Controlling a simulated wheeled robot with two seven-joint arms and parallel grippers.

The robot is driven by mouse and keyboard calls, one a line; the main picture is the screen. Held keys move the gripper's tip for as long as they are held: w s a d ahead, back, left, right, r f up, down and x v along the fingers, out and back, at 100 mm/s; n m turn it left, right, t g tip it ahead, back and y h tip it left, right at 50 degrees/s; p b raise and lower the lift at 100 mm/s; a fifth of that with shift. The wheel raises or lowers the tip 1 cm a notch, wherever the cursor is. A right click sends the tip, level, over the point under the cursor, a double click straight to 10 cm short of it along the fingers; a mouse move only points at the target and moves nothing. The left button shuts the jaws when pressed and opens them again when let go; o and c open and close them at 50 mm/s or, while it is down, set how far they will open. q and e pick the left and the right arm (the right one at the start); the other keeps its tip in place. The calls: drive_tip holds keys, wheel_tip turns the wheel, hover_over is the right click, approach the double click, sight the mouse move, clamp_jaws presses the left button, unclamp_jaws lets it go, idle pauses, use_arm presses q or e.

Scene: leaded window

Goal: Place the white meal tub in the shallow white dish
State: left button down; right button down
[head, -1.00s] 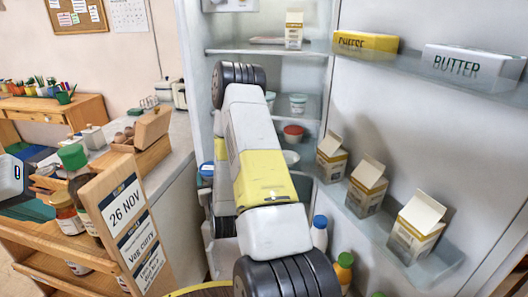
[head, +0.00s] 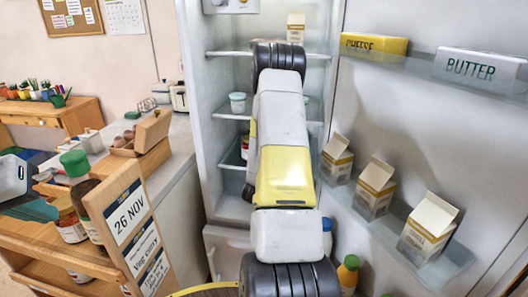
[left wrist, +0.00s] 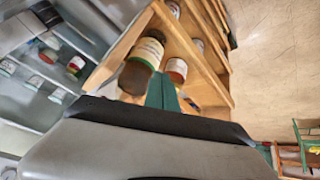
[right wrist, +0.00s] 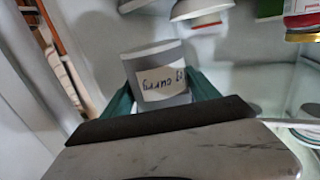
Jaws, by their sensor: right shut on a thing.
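I cannot pick out the shallow white dish with certainty; a white rounded piece (right wrist: 135,4) shows at the right wrist view's top edge. My left gripper (head: 42,211) is at the head view's left edge; its fingers meet, empty, in the left wrist view (left wrist: 161,92).
A red-rimmed white container (right wrist: 203,14) and a red jar (right wrist: 302,14) are near the held tub. A teal-lidded tub (head: 237,102) stands on a fridge shelf. Cartons (head: 375,188) line the door shelf. The wooden cart (head: 120,215) with jars stands at left.

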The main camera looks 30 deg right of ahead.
drive_tip(key=w+d, duration=0.1)
drive_tip(key=w, duration=0.3)
drive_tip(key=w+d, duration=0.2)
drive_tip(key=w, duration=0.2)
drive_tip(key=w+d+f, duration=0.1)
drive_tip(key=w+d, duration=0.1)
drive_tip(key=w, duration=0.2)
drive_tip(key=shift+w+f, duration=0.1)
drive_tip(key=shift+w, duration=0.3)
drive_tip(key=shift+a+f, duration=0.1)
drive_tip(key=shift+f, duration=1.65)
drive_tip(key=shift+f, duration=0.1)
drive_tip(key=shift+c, duration=1)
unclamp_jaws()
